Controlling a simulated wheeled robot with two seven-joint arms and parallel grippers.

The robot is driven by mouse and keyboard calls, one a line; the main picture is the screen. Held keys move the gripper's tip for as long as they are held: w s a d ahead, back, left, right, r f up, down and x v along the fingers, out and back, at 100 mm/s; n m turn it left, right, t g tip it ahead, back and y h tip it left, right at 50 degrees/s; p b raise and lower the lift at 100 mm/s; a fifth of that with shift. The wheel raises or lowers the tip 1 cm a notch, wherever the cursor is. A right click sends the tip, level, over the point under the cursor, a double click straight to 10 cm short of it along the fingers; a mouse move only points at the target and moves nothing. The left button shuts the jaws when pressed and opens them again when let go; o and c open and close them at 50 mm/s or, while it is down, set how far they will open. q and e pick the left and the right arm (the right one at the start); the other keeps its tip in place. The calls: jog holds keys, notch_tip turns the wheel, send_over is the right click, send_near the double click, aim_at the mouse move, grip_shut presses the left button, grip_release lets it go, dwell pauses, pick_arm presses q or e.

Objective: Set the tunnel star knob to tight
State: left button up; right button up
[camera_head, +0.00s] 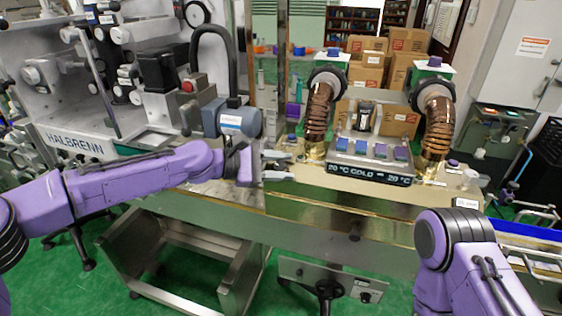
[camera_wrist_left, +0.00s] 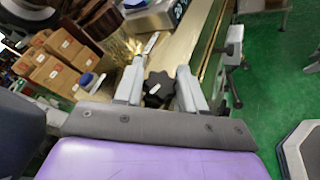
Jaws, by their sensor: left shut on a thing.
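The star knob (camera_wrist_left: 158,88) is black and lobed, and sits between the two grey fingers of my left gripper (camera_wrist_left: 161,66) in the left wrist view. The gripper is shut on it. In the head view my left gripper (camera_head: 286,166) reaches in from the left to the machine's front edge, below and left of the tunnel control panel (camera_head: 370,172). The knob cannot be made out there. A small pale strip (camera_wrist_left: 151,43) with marks lies just beyond the knob; its marks are too small to read. My right gripper is out of view; only its arm shows at lower right.
Two brown ribbed hoses (camera_head: 319,108) (camera_head: 437,125) rise beside the panel. A grey-blue motor housing (camera_head: 232,119) stands close above my left wrist. The metal conveyor frame (camera_head: 330,230) runs below. Cardboard boxes (camera_head: 408,72) stand behind.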

pick_arm(q)
jog(key=o, duration=1)
jog(key=shift+c, duration=0.2)
jog(key=b+v, duration=0.2)
jog(key=v, duration=0.8)
jog(key=shift+a, duration=0.25)
